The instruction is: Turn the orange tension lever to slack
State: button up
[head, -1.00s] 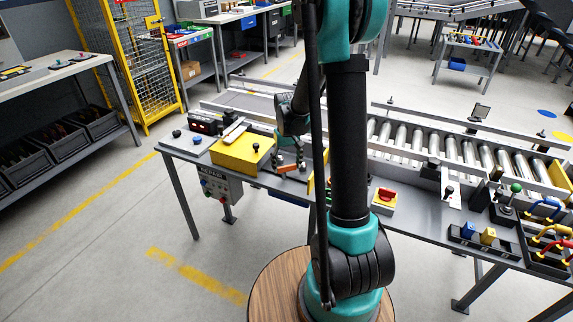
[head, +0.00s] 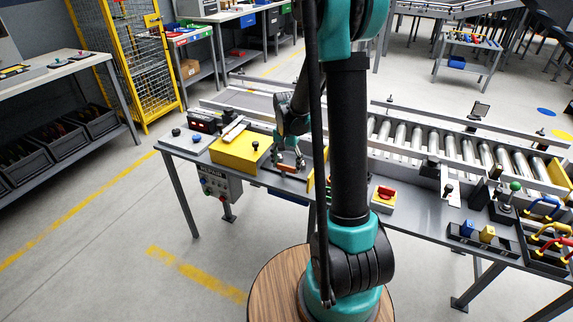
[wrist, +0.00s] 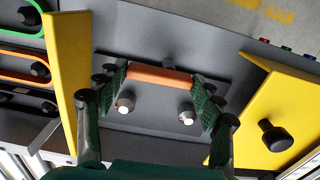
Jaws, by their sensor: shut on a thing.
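The orange tension lever (wrist: 160,77) is a short bar over a grey plate (wrist: 150,110) with two pale round knobs or bolts. It lies across the wrist view between the green-padded fingers of my gripper (wrist: 159,88). The fingers are closed on the bar's two ends. In the head view my gripper (head: 288,158) reaches down onto the bench, and the orange lever (head: 287,168) shows small at its fingertips. The lever's pivot and any slack marking cannot be made out.
A yellow block with a black knob (head: 241,150) stands left of the gripper, and a yellow plate (wrist: 68,85) stands upright on its other side. A red-and-yellow switch (head: 385,195) sits farther right on the bench. A roller conveyor (head: 455,150) runs behind.

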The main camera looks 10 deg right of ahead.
aim_at(286, 166)
dwell(0.4)
jog(key=o, duration=1.2)
jog(key=shift+c, duration=0.2)
notch_tip(286, 166, up, 12)
jog(key=s+d+f+n+t, duration=0.1)
jog(key=s+f+n+t, duration=0.1)
jog(key=s, duration=0.8)
jog(key=s+d+f+n+t, duration=0.2)
jog(key=s+f+n, duration=0.3)
jog(key=s, duration=0.6)
jog(key=shift+s+f, duration=0.2)
jog(key=shift+f, duration=0.2)
